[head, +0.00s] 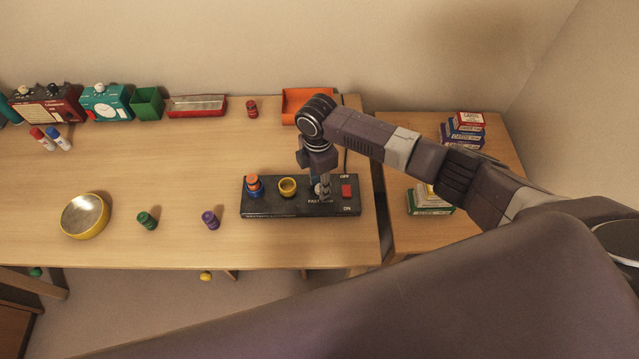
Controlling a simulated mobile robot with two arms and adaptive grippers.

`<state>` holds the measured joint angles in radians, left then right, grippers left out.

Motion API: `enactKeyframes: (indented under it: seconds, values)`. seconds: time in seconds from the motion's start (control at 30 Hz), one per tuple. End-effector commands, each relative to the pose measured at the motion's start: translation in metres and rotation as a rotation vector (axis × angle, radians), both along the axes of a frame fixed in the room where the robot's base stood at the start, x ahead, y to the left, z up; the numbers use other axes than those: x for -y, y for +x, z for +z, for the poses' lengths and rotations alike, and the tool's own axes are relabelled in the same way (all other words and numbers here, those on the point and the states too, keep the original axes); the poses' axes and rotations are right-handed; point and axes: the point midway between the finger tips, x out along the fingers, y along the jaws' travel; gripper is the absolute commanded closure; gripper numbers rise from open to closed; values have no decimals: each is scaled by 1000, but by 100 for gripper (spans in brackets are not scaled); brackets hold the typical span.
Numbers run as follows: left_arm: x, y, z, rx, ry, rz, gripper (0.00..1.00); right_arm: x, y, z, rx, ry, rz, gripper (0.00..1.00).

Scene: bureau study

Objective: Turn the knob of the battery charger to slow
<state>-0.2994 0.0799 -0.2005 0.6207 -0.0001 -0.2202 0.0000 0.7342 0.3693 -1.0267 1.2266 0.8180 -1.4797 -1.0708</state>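The battery charger (265,208) is a black, flat box near the front edge of the desk. An orange-and-blue battery (253,184) stands at its left end, with a yellow ring-shaped holder (287,186) beside it. A red switch (347,191) sits at its right end between the OFF and ON labels. My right gripper (325,194) points down over the charger between the yellow holder and the switch, above lettering that seems to read FAST. It mostly hides the knob, so its setting and any contact with the fingers cannot be told. My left gripper is not in view.
A yellow bowl (85,216), a green battery (147,220) and a purple battery (211,220) are left of the charger. An orange tray (292,104), red battery (252,108) and teal device (106,103) stand at the back. Box stacks (466,128) are on the right table.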

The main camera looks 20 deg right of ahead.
Motion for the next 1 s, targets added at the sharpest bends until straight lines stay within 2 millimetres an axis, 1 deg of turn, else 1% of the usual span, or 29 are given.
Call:
enactKeyframes:
  seconds: [0.3, 0.43, 0.57, 0.8, 0.9, 1.0]
  values:
    - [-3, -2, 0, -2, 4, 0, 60, 0, -1, -1, -3, -1, -1, 60]
    - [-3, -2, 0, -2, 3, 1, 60, 0, 0, 7, 0, 1, -1, 60]
    - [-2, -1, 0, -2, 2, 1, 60, 0, 1, 29, 1, 1, 1, 60]
    - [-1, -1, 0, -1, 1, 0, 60, -1, 3, 81, 2, 1, 1, 60]
    - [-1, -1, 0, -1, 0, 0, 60, -1, 4, 98, 1, 0, 0, 60]
    - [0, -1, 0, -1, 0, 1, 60, -1, 4, 110, 0, 0, 0, 60]
